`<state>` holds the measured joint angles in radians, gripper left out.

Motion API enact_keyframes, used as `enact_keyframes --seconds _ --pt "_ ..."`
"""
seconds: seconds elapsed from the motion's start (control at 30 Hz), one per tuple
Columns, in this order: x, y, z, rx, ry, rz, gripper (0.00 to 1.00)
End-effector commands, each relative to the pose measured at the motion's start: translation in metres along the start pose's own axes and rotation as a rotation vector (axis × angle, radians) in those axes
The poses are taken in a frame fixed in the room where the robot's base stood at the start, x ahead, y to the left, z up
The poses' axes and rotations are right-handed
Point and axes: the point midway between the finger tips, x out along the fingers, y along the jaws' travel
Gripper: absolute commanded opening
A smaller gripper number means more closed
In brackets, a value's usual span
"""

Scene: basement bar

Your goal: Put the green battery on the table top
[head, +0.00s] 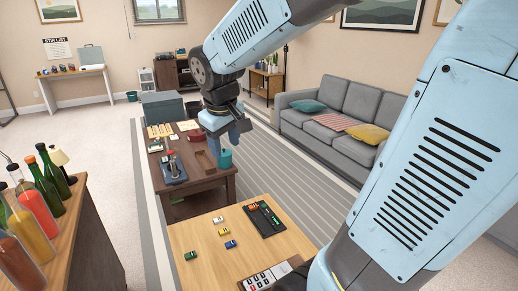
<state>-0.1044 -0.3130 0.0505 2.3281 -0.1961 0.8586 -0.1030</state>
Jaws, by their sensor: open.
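My gripper (226,132) is open and points down above the right end of the dark wooden table (208,183). A small teal object (225,159) shows just below it at that end; I cannot tell whether they touch. I cannot make out a green battery for certain. A small green item (177,201) shows low down under the dark table, and it is too small to identify. Another small green item lies on a black tray (258,221) on the light wooden table (185,236) in front.
Several toy cars (222,232) and a white card (268,277) lie on the light table. The dark table holds a brown tray (192,160) and a joystick-like device (172,170). A bottle counter (85,225) stands left, a grey sofa (340,135) right.

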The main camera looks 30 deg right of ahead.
Motion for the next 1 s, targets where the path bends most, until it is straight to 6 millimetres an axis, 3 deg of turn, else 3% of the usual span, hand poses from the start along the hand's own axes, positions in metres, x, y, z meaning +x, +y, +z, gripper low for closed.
enact_keyframes --seconds 0.2,0.5,0.7,1.0 --pt "-0.036 0.0 0.048 0.166 0.087 -0.022 0.53" --pt "-0.064 -0.011 0.102 0.345 0.186 -0.065 0.53" --pt "-0.068 -0.009 0.118 0.392 0.212 -0.079 0.53" --pt "-0.068 -0.009 0.119 0.395 0.213 -0.081 0.53"
